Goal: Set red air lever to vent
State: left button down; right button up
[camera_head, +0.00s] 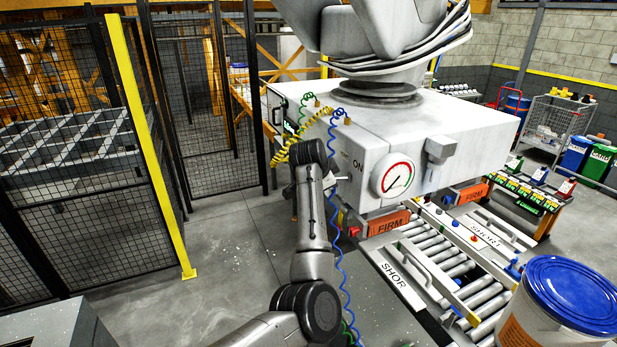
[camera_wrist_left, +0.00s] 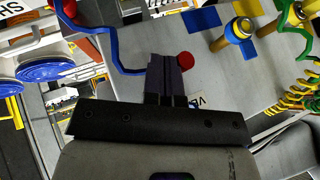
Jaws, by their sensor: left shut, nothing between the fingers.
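The red ball knob of the air lever (camera_wrist_left: 186,60) shows in the left wrist view, close beside the tips of my left gripper (camera_wrist_left: 166,62). The gripper's dark fingers are together and empty. Whether they touch the knob I cannot tell. A white label (camera_wrist_left: 195,100) with the letters "VE" is partly hidden by the gripper. In the head view, my left arm reaches to the left side of the big white housing (camera_head: 465,125), near the black "ON" marking (camera_head: 358,165). The lever and the fingertips cannot be made out there. My right gripper is not in view.
A round gauge (camera_head: 398,180) is on the housing's front. Blue (camera_head: 334,130) and yellow (camera_head: 295,148) coiled hoses hang near my arm. A roller conveyor (camera_head: 455,265) and a blue-lidded pail (camera_head: 572,295) are at right. Mesh fencing (camera_head: 75,150) stands at left, with clear floor between.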

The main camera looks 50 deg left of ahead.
pick_arm(q)
jog(key=shift+w+a+m+h+p, duration=0.2)
jog(key=shift+a+m+h+p, duration=0.2)
jog(key=shift+a+m, duration=0.2)
jog(key=shift+w+a+m+h+p, duration=0.2)
jog(key=shift+a+m+h+p, duration=0.15)
jog(key=shift+a+m, duration=0.2)
